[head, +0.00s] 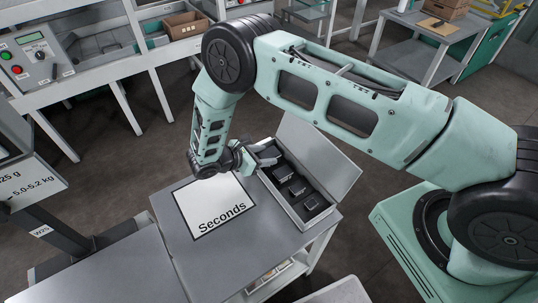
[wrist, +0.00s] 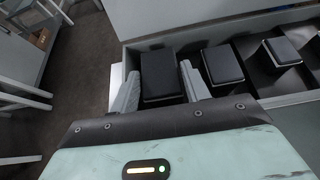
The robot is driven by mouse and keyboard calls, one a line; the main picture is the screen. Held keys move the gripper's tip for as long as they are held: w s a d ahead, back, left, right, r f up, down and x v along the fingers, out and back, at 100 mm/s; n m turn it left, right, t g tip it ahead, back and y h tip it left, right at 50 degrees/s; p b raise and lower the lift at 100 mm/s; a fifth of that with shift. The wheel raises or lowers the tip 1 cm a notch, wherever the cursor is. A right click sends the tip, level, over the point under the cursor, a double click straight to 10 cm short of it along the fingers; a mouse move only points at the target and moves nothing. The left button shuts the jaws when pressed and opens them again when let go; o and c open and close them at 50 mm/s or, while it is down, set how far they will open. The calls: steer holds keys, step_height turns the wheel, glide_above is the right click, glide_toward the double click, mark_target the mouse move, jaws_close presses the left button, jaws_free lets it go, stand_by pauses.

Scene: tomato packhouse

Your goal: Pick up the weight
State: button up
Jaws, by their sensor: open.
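An open grey case (head: 322,218) with a raised lid stands on the metal table and holds several dark, block-shaped weights in a row. In the head view, one weight (head: 298,187) sits mid-case and another weight (head: 315,203) nearer the front. My gripper (head: 262,156) is at the far end of the case. In the wrist view my open gripper (wrist: 158,80) has one finger at each side of the end weight (wrist: 160,66). That weight still sits in the case; I cannot tell whether the fingers touch it. The fingers partly hide its sides.
A white sheet marked "Seconds" (head: 213,205) lies on the table (head: 180,250) left of the case. A scale display post (head: 60,232) stands at the left. A bench with a control panel (head: 38,60) is behind. The raised lid (head: 322,150) borders the case's right side.

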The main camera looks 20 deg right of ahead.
steer(key=shift+x, duration=1.2)
jaws_close()
steer(key=shift+r, duration=0.15)
